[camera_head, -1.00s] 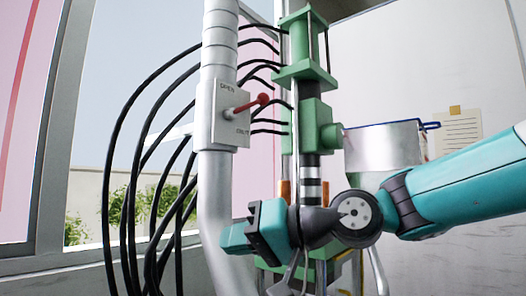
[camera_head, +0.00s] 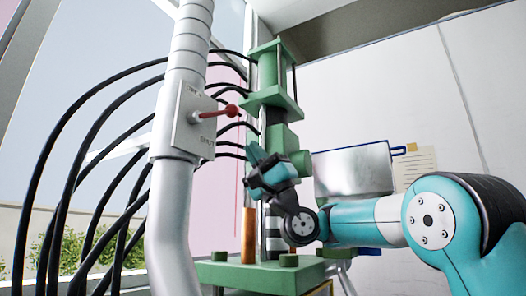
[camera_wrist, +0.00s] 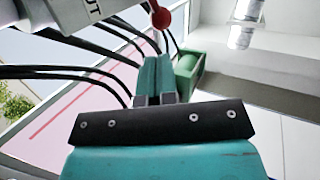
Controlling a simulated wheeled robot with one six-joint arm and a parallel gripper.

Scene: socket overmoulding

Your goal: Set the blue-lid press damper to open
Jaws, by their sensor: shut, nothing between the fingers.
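The damper is a plate (camera_head: 190,122) on a silver duct (camera_head: 172,200), with a red lever (camera_head: 217,113) ending in a round knob. The plate's upper label seems to read OPEN; the lower one is hard to read. The lever sticks out to the right between the labels. My gripper (camera_head: 255,152) is shut and empty, pointing up, below and right of the knob and apart from it. In the wrist view the closed fingers (camera_wrist: 155,75) point toward the red knob (camera_wrist: 161,17), and the plate's corner (camera_wrist: 75,10) shows at upper left.
The green press (camera_head: 272,95) stands right behind my gripper, on a green base (camera_head: 260,275). A silver vessel (camera_head: 352,170) with a little blue at its edge is to the right. Several black hoses (camera_head: 75,140) arc behind the duct. Open air lies around the knob.

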